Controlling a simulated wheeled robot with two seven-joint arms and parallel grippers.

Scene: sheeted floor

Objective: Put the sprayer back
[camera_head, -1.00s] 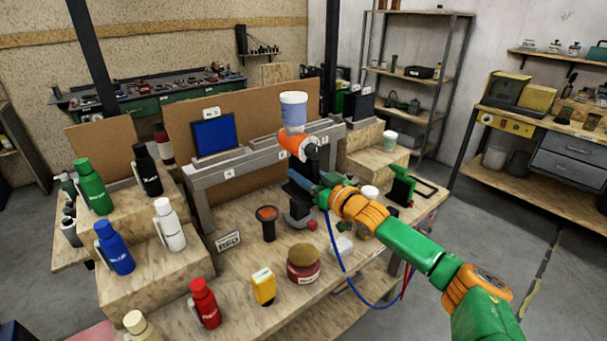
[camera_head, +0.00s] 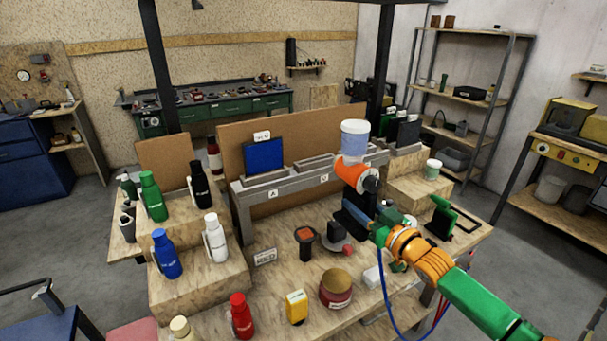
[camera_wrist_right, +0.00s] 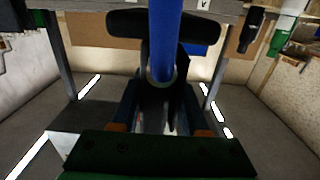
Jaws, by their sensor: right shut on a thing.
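The sprayer (camera_head: 352,172) has an orange body, a dark round end and a pale translucent cup (camera_head: 355,135) on top. It is upright in front of the grey rail in the head view. My right gripper (camera_head: 357,213) is shut on it from below, at the handle. The handle is mostly hidden by the gripper in the head view. In the right wrist view, a blue rod-like part (camera_wrist_right: 165,40) and a dark crosspiece stand in front of my right gripper (camera_wrist_right: 160,112). Whether the sprayer touches the rail is unclear. My left gripper is out of view.
The grey rail (camera_head: 300,187) holds a blue panel (camera_head: 263,156). Several bottles stand on wooden steps at the left. A red jar (camera_head: 336,288), yellow box (camera_head: 297,306) and black-handled tool (camera_head: 305,243) stand on the bench. A blue hose (camera_head: 387,295) hangs below my right arm.

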